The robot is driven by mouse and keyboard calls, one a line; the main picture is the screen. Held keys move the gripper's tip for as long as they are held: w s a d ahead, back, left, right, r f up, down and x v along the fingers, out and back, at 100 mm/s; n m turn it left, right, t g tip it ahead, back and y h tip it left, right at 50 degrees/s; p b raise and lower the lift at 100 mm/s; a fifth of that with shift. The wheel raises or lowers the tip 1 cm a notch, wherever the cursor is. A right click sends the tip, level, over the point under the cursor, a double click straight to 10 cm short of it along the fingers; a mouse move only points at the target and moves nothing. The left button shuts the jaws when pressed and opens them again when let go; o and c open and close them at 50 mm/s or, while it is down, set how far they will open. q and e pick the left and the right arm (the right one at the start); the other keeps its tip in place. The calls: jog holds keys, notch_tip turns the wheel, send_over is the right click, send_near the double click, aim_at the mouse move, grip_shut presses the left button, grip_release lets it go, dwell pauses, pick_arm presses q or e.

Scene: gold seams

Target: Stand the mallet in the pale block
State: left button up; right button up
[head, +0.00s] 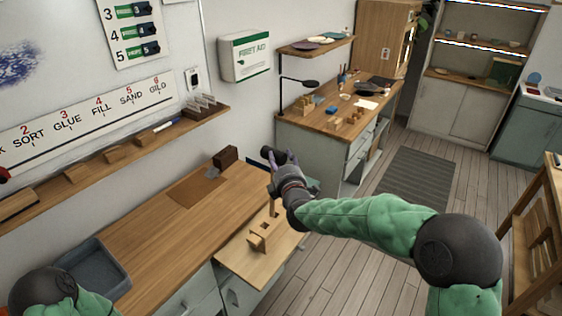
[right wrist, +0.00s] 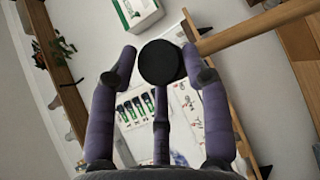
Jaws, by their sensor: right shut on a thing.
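My right gripper (head: 279,160) is shut on the mallet's black head (head: 266,151), above the front right end of the bench. In the right wrist view the round black head (right wrist: 160,63) sits between the purple fingers (right wrist: 160,85), and its wooden handle (right wrist: 240,34) runs to the right. In the head view the handle (head: 273,207) hangs down toward the pale block (head: 259,239), a light wooden piece with dark openings on a pull-out board. I cannot tell whether the handle's end is in the block or above it. My left gripper is out of view.
The pull-out board (head: 236,264) juts from the wooden bench (head: 150,235). A dark brown block (head: 225,158) stands at the bench's back, and a grey tray (head: 90,268) lies at the left. A second desk (head: 345,118) with small items stands beyond. The bench middle is clear.

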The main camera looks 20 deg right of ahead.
notch_tip(320, 180, down, 10)
jog(key=b, duration=0.6)
jog(key=shift+r+b, duration=0.2)
jog(key=shift+b, duration=0.2)
dwell(3.3)
jog(key=o, duration=1.4)
jog(key=shift+f, duration=0.1)
jog(key=shift+s, duration=0.1)
jog(key=s+p, duration=0.1)
jog(key=s, duration=0.7)
jog(key=shift+s+a, duration=0.3)
jog(key=shift+s, duration=0.1)
